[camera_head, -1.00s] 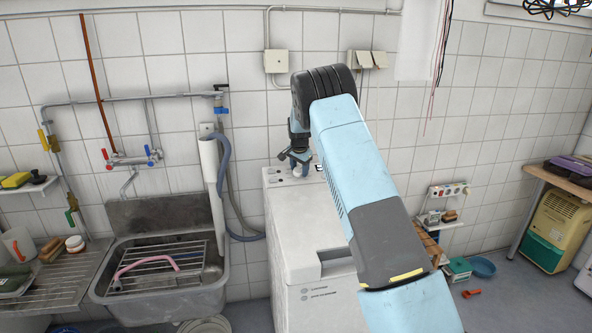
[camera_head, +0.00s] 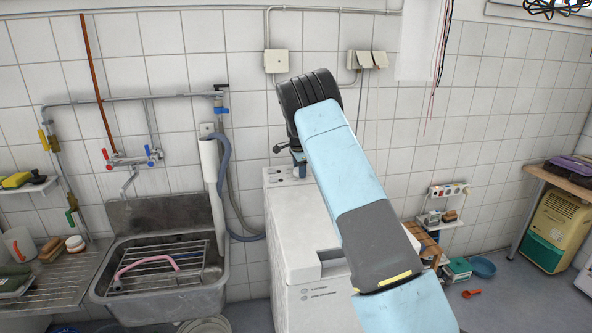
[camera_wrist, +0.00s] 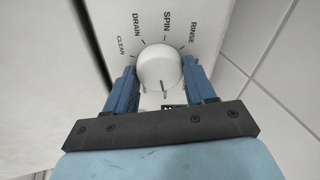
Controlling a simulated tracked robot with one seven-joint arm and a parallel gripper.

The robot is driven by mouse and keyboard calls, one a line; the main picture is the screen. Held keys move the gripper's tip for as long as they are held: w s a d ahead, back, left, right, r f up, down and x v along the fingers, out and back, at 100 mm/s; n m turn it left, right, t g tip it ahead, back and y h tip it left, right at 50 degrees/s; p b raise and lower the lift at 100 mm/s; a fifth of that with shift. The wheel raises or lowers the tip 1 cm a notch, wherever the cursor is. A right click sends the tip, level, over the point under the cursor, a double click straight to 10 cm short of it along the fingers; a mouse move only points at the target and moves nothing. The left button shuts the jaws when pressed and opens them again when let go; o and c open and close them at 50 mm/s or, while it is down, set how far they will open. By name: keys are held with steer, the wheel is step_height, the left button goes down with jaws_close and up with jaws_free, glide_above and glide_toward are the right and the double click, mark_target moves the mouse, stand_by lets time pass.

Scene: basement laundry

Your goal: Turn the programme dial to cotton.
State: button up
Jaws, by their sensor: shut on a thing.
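The programme dial (camera_wrist: 158,66) is a round white knob on a pale panel in the wrist view. The labels CLEAN, DRAIN, SPIN and RINSE fan around its far side; no cotton label is readable. A thin dark mark on the knob points down the picture, towards my palm. My gripper (camera_wrist: 160,75) is shut on the dial, one blue finger on each side. A dark marking below the knob is partly hidden by my palm. In the head view the white washing machine (camera_head: 300,236) stands mid-picture; my arm hides the dial there.
A metal sink (camera_head: 165,262) with a rack and a pink hose stands left of the machine. A grey hose (camera_head: 222,160) and pipes run along the tiled wall behind. A shelf (camera_head: 450,222) with small items is on the right.

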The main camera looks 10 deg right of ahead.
steer(key=shift+a, duration=0.1)
steer(key=o, duration=1)
steer(key=v, duration=1.3)
steer(key=shift+r, duration=0.25)
steer(key=shift+s, duration=0.1)
